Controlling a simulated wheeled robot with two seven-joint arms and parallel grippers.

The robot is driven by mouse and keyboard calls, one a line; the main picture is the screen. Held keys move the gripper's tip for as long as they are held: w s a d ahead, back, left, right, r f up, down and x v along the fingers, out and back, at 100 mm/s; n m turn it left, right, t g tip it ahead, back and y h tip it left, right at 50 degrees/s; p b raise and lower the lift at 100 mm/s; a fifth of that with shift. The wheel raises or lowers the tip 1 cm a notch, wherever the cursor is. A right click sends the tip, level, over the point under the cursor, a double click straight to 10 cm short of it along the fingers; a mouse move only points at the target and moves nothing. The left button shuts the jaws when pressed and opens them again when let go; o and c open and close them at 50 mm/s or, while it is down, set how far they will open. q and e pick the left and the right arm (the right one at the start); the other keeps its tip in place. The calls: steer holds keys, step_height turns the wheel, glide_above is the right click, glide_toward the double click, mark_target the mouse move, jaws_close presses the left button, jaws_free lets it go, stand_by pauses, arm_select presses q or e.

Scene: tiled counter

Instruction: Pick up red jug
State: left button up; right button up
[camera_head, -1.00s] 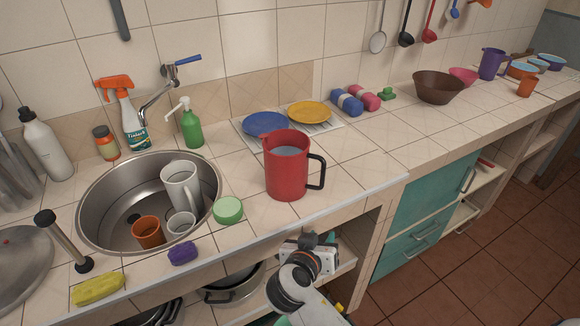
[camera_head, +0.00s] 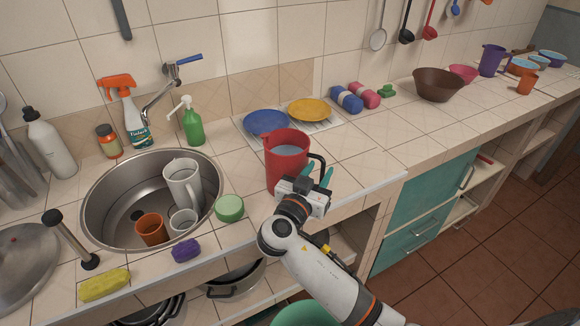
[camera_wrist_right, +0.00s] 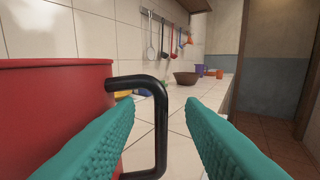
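The red jug (camera_head: 285,160) stands upright on the counter, right of the sink, with its black handle (camera_head: 319,163) on its right side. My right gripper (camera_head: 319,178) is at the jug's handle side, its wrist covering the jug's lower right part. In the right wrist view the red jug (camera_wrist_right: 50,110) fills the left side. There its black handle (camera_wrist_right: 160,125) shows between the two teal fingers (camera_wrist_right: 162,125), which are spread apart with a gap around it. The left finger overlaps the jug body in the picture; contact cannot be told. My left gripper is not in view.
The steel sink (camera_head: 98,190) holds a white jug (camera_head: 184,184) and cups.

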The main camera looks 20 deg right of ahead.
mark_target(322, 166)
steer(key=p+x, duration=0.1)
steer(key=x, duration=0.4)
steer(key=shift+d, duration=0.1)
jaws_close()
stand_by(1.2)
steer(key=shift+r, duration=0.15)
